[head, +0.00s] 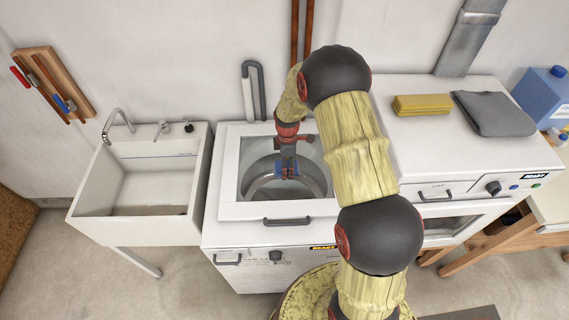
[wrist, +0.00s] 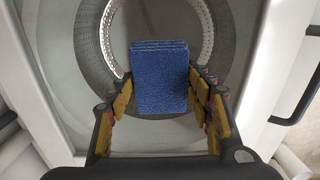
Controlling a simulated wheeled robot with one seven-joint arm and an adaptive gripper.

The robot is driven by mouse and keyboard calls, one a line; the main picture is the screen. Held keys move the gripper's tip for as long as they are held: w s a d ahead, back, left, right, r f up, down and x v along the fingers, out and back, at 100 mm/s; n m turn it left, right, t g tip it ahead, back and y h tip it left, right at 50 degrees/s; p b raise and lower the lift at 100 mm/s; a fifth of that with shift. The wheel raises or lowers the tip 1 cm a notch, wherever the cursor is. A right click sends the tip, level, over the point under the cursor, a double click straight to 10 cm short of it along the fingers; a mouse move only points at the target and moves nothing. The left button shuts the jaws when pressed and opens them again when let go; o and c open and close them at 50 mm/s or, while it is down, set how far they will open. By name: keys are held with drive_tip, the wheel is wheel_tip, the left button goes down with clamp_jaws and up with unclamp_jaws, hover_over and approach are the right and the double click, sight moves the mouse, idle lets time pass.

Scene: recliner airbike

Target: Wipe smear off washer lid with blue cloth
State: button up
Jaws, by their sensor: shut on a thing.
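My gripper (head: 287,168) points down over the washer lid (head: 247,210) and is shut on the blue cloth. The folded blue cloth (wrist: 160,78) sits between the yellow-padded fingers in the wrist view. The lid is closed, with a white frame, a dark handle (head: 287,221) and a clear window showing the metal drum. The cloth is over the window; I cannot tell whether it touches the glass. I cannot make out a smear in either view; the arm and cloth hide part of the lid.
A white sink (head: 140,216) with taps stands left of the washer. On the white machine to the right lie a folded yellow cloth (head: 422,104) and a grey cloth (head: 494,113). A blue jug (head: 545,95) stands far right. Bent pipes (head: 252,90) rise behind the washer.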

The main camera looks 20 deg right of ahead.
drive_tip(key=shift+w+a+r, duration=0.1)
drive_tip(key=shift+w+a, duration=0.1)
drive_tip(key=shift+w, duration=0.7)
drive_tip(key=shift+w+a, duration=0.2)
drive_tip(key=shift+w, duration=0.65)
drive_tip(key=shift+s+d+f, duration=0.1)
drive_tip(key=shift+s+d, duration=0.05)
drive_tip(key=shift+s, duration=0.55)
drive_tip(key=shift+s+d+f, duration=0.1)
drive_tip(key=shift+s+f, duration=0.05)
drive_tip(key=shift+s, duration=0.5)
drive_tip(key=shift+s+d+f, duration=0.1)
drive_tip(key=shift+s+d, duration=0.05)
drive_tip(key=shift+s, duration=0.55)
drive_tip(key=shift+w, duration=0.1)
